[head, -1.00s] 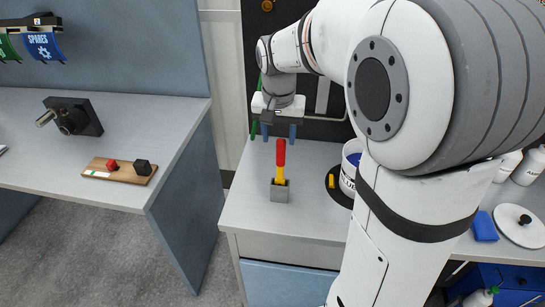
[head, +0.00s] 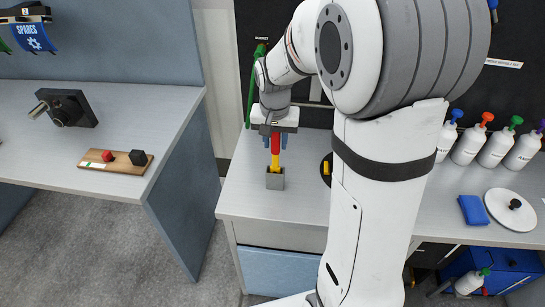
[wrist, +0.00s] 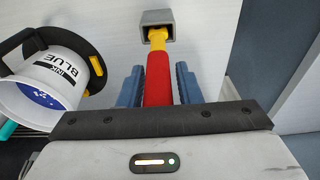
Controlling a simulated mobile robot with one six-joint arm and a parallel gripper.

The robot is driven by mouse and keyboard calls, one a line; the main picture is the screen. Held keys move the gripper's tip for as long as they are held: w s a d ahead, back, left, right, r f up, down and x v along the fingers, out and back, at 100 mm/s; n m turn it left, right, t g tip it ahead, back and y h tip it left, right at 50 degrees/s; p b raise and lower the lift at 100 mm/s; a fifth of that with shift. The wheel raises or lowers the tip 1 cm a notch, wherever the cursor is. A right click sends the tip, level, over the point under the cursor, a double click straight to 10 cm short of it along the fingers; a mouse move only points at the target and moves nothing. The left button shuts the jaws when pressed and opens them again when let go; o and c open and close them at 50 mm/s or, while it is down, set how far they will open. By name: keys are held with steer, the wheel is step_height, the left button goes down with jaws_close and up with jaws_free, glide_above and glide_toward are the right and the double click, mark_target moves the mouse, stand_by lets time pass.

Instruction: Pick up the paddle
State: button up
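The paddle has a red handle (head: 275,150) and a yellow lower part, and stands upright in a small grey square holder (head: 275,181) on the grey-white worktop. It also shows in the wrist view, with the red handle (wrist: 158,78) pointing toward me and the yellow part entering the holder (wrist: 157,18). My gripper (head: 276,141) is above the holder, pointing down. Its blue fingers (wrist: 159,85) lie on either side of the red handle, with a narrow gap visible on the right. The paddle's lower end is hidden in the holder.
A white ink bucket labelled blue (wrist: 50,78) stands beside the holder on a black round base with a yellow piece (wrist: 97,65). A separate bench (head: 130,100) is left.

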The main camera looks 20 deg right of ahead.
jaws_close()
